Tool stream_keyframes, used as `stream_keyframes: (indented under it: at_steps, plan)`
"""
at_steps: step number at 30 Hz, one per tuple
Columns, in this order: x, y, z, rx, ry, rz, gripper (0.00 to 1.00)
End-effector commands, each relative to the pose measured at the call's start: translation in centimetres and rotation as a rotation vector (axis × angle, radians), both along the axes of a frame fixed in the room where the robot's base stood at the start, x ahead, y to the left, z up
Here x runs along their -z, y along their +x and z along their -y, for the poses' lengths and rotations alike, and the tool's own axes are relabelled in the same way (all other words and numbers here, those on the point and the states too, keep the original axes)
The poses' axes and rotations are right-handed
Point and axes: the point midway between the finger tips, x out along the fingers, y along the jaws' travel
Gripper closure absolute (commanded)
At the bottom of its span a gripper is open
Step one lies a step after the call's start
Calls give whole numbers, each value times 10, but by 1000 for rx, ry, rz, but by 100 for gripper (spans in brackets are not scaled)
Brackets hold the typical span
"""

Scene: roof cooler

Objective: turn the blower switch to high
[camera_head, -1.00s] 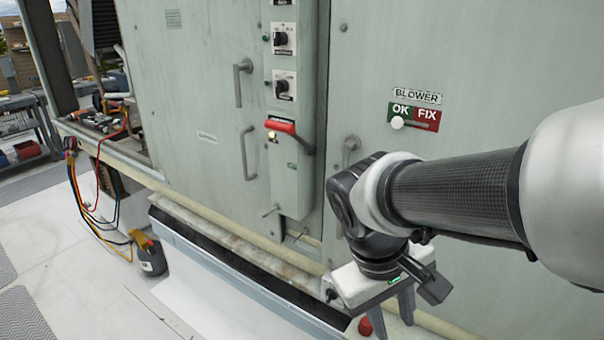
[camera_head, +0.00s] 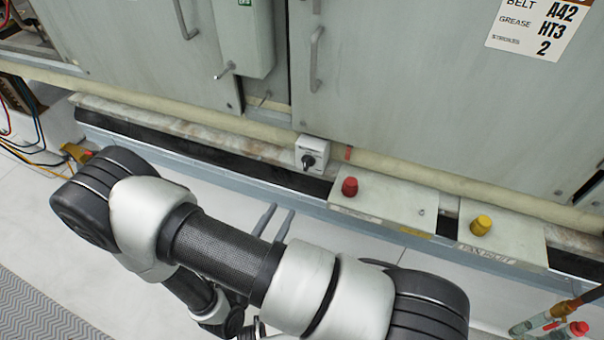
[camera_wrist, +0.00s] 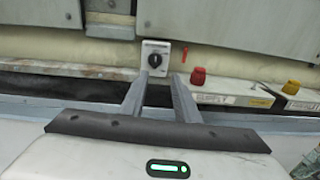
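A small white switch box (camera_head: 312,145) with a black rotary knob (camera_head: 308,160) sits on the ledge at the foot of the cabinet. Its label is too small to read. In the wrist view the box (camera_wrist: 155,50) and knob (camera_wrist: 155,61) lie straight ahead, beyond the fingertips. The knob's setting cannot be made out. My gripper (camera_head: 281,209) is open and empty, its two fingers pointing toward the box from in front and below, apart from it. The fingers also show in the wrist view (camera_wrist: 160,75), one on each side of the knob.
To the right on the ledge are a box with a red button (camera_head: 349,187) and one with a yellow button (camera_head: 481,225). A pale pipe (camera_head: 410,171) runs along the cabinet foot. A metal handle (camera_head: 316,58) is above. Hose valves (camera_head: 548,318) stand at lower right.

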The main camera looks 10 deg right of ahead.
Motion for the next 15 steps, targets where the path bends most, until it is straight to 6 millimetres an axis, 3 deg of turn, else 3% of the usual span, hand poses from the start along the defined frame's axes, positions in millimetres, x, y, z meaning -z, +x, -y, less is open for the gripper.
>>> stream_keyframes:
  at_steps: [2,7,15]
  plan:
    - [10,-1,-3,-35,-18,-10,71]
    - [13,11,4,-47,-22,-11,71]
    - [12,57,36,-42,-21,-10,71]
